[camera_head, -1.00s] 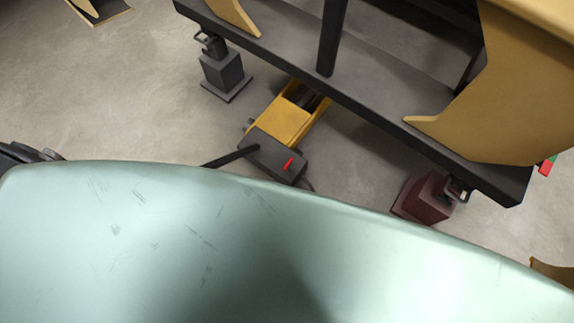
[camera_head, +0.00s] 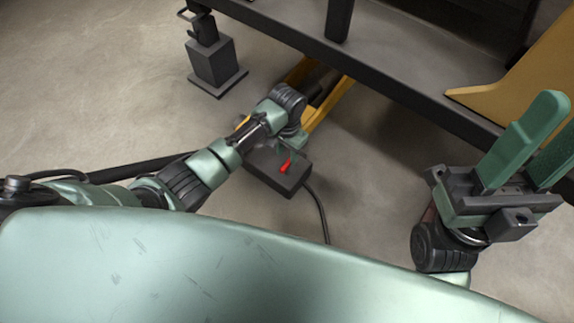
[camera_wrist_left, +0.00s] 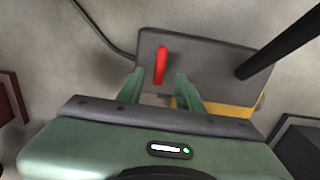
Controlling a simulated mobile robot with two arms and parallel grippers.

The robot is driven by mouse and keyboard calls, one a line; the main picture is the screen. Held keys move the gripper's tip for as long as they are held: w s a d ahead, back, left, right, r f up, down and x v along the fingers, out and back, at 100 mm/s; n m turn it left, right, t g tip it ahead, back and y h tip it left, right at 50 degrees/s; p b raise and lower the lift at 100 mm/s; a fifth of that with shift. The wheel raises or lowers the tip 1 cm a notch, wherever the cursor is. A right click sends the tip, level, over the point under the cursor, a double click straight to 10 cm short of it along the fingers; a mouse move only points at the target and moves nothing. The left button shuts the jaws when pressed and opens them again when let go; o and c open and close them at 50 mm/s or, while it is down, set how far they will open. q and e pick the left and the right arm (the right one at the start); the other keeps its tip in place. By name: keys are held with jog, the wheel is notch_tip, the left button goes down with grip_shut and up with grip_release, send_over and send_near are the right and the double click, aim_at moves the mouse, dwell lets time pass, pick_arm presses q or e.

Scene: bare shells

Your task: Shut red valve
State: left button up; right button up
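The red valve (camera_head: 286,166) is a small red lever on top of a dark grey block (camera_head: 270,178) at the front end of a yellow jack (camera_head: 328,100). In the left wrist view the red valve (camera_wrist_left: 161,62) stands between and just ahead of the tips of my left gripper (camera_wrist_left: 158,78). The fingers are apart, one on each side; I see no contact. In the head view my left gripper (camera_head: 278,149) is partly hidden by its wrist, just beyond the valve. My right gripper (camera_head: 558,120) is raised at the right, its green fingers apart and empty.
A dark frame beam (camera_head: 400,95) crosses above the jack. A grey jack stand (camera_head: 214,64) is at the upper left. A dark rod (camera_wrist_left: 280,45) rises from the block beside my left gripper. A hose (camera_head: 320,210) runs from the block. Open concrete floor lies at left.

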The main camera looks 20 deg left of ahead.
aim_at(287, 163)
pick_arm(q)
notch_tip(287, 163, down, 6)
jog(key=b, duration=0.2)
jog(key=shift+r+b, duration=0.15)
jog(key=shift+b, duration=0.2)
grip_shut()
